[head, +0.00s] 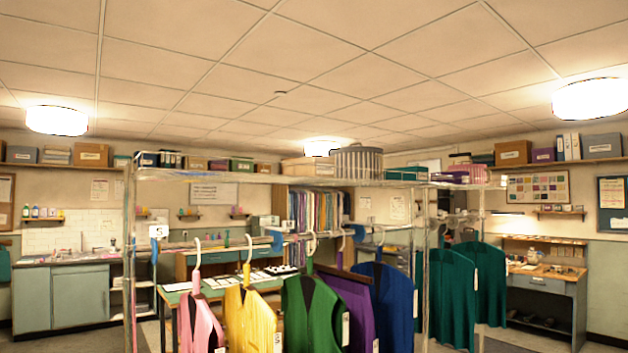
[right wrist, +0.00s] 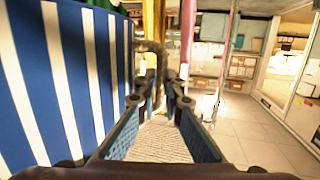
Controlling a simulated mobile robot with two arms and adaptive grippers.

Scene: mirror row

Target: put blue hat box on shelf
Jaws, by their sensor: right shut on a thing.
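The blue hat box (right wrist: 72,75), with white vertical stripes, fills the left of the right wrist view, very close to the camera. A dark curved strap (right wrist: 150,46) runs from its side to my right fingertips. My right gripper (right wrist: 160,98) is shut on this strap, beside the box wall; the exact grip is partly hidden. The box's bottom and far side are out of frame. In the head view a wire shelf (head: 230,178) tops the garment rack. Neither gripper nor the blue box shows in the head view.
Vests, including a green one (head: 312,312), hang below. A workbench (head: 548,285) stands at right. Tiled floor (right wrist: 262,140) is clear at right.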

